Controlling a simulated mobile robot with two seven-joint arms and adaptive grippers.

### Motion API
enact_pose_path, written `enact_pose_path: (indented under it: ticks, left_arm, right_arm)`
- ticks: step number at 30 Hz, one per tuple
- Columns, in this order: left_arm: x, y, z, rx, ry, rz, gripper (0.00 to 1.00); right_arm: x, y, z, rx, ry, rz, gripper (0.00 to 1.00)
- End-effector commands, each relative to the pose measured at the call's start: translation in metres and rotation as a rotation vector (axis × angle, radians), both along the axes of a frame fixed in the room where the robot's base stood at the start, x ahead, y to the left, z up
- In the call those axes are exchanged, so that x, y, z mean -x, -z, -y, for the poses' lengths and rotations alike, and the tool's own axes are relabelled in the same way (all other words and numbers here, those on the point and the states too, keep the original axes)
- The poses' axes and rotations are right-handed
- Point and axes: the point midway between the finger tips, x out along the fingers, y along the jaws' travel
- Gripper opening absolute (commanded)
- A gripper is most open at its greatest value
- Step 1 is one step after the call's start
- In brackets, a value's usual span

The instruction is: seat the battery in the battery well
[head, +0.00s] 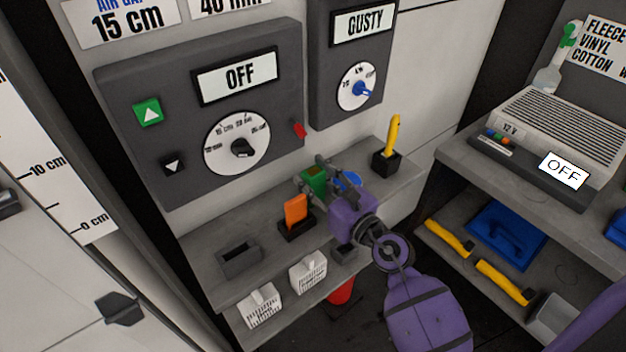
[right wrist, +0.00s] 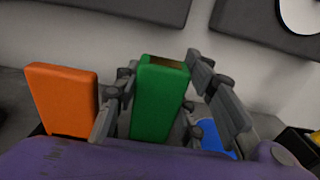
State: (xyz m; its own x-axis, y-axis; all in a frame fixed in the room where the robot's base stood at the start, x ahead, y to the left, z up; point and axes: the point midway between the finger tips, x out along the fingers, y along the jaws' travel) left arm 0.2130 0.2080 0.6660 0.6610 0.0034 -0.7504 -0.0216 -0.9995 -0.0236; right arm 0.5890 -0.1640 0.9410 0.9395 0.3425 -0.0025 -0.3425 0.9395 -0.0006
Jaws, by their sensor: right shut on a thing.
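A green block (head: 314,182), which looks like the battery, is held in my right gripper (head: 325,178) above the grey shelf. In the right wrist view the green block (right wrist: 160,100) stands between the two fingers, roughly upright, with a brownish patch on its top. The gripper hides part of it in the head view, and its lower end is hidden in the wrist view. A dark grey open-topped box (head: 240,262), likely the battery well, sits at the left of the shelf and looks empty. My left gripper is out of view.
An orange block (head: 295,208) stands in a black holder, close left of the green block. A blue thing (head: 348,180) lies behind my gripper. A yellow tool (head: 392,135) stands in a black cup.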

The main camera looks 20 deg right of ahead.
Motion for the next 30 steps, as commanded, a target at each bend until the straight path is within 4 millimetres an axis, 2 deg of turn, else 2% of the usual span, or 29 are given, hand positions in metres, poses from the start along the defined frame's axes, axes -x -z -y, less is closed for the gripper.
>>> enact_pose_path:
  ticks: [1, 5, 12, 15, 20, 24, 30]
  left_arm:
    - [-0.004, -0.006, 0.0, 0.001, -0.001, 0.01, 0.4]
    - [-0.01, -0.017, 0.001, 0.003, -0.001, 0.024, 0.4]
    - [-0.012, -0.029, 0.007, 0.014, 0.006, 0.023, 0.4]
    - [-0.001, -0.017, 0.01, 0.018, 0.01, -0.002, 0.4]
    - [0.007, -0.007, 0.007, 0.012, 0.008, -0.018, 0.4]
    - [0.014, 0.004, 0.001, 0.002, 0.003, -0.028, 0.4]
    - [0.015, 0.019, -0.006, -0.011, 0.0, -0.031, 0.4]
  right_arm:
    - [-0.001, -0.012, 0.0, -0.002, 0.0, 0.009, 0.0]
    - [-0.001, -0.035, 0.0, -0.002, 0.001, 0.015, 0.0]
    - [-0.001, -0.075, 0.0, -0.002, 0.001, 0.015, 0.0]
    - [0.02, -0.062, 0.008, 0.001, 0.002, -0.001, 0.0]
    - [0.057, -0.059, 0.021, 0.002, 0.001, -0.005, 0.0]
    - [0.096, -0.057, 0.035, 0.003, 0.001, -0.008, 0.0]
    - [0.146, -0.056, 0.053, 0.002, 0.0, -0.009, 0.0]
